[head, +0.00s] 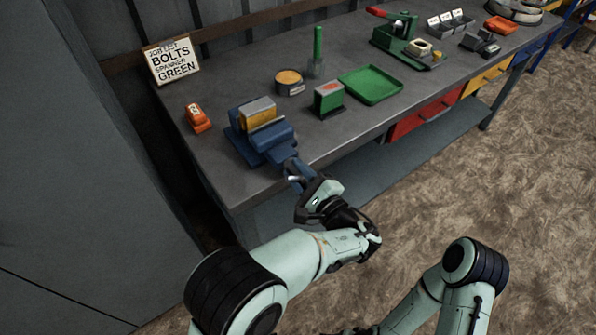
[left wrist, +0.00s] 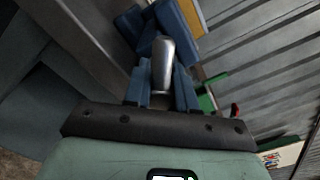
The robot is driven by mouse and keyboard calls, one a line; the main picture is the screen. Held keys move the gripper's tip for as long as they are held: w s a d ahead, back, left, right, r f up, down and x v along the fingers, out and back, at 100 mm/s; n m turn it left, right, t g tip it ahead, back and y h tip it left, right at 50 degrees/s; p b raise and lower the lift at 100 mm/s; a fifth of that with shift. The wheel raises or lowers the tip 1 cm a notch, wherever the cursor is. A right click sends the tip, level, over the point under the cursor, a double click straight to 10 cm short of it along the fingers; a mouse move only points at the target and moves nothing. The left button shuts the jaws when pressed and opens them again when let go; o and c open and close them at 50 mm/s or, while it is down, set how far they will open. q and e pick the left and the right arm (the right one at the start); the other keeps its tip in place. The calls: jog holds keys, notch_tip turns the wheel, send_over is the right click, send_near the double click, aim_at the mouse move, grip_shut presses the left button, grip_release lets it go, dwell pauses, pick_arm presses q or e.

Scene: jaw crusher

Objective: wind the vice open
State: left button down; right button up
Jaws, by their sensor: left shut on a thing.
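The blue vice (head: 274,140) stands on the near left part of the bench, with a yellow block (head: 258,112) at its jaws. My left gripper (head: 293,177) is in front of the vice at the bench's front edge. In the left wrist view, its blue fingers (left wrist: 160,88) are shut on a silver handle bar (left wrist: 162,55), with the blue vice body (left wrist: 178,22) just beyond. In the head view only a small bright bit of the bar shows by the fingers. The vice's jaw gap is hard to judge. My right gripper is out of view.
On the bench (head: 222,172) are an orange numbered block (head: 197,117), a round tin (head: 289,82), a green block (head: 328,99), a green tray (head: 371,84) and a green press (head: 400,38). A sign (head: 172,60) leans at the back. Floor in front is clear.

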pick_arm(q)
jog(key=shift+f, duration=0.1)
jog(key=c, duration=0.9)
grip_release()
jog(key=shift+s, duration=0.1)
jog(key=p+v, duration=0.1)
jog(key=v, duration=1.2)
jog(key=shift+s, duration=0.15)
